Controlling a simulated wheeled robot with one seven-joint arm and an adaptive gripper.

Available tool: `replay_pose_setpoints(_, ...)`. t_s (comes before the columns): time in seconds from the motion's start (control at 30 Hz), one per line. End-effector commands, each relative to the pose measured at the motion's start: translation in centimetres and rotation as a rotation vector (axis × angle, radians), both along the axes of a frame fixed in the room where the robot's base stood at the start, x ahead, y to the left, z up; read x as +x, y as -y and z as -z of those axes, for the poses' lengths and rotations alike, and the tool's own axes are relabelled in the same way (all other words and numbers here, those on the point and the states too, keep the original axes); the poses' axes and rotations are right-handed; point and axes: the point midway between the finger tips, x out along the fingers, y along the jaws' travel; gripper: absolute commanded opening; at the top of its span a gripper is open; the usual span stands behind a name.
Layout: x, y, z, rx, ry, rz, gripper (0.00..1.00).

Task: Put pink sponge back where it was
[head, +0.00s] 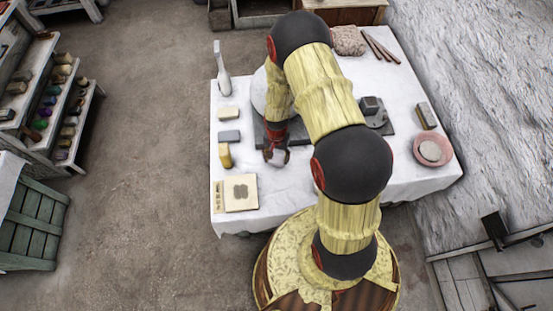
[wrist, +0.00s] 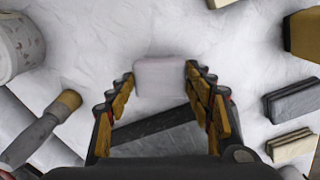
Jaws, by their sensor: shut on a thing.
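In the wrist view, my gripper (wrist: 160,84) has its two fingers on either side of a pale, faintly pink block, the pink sponge (wrist: 160,72), and is shut on it at the fingertips. The sponge looks slightly blurred, with white cloth beyond it. In the head view my gripper (head: 276,156) is over the left part of the white-covered table (head: 300,190), and the sponge cannot be made out there. I cannot tell whether the sponge touches the cloth.
A dark grey slab (wrist: 155,130) lies below the fingers. Cream (head: 229,113), grey (head: 229,136) and yellow (head: 225,155) blocks stand at the left, near a square cream board (head: 240,203). A pink bowl (head: 447,158) is at the right. Cloth in front of the gripper is clear.

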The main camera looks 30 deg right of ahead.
Motion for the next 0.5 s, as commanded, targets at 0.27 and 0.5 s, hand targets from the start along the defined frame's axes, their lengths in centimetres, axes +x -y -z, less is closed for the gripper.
replay_pose_setpoints(0.27,0.12,0.04,1.06,-0.001,0.004,0.0,0.32)
replay_pose_setpoints(0.5,0.1,0.04,1.37,-0.001,0.004,0.0,0.54)
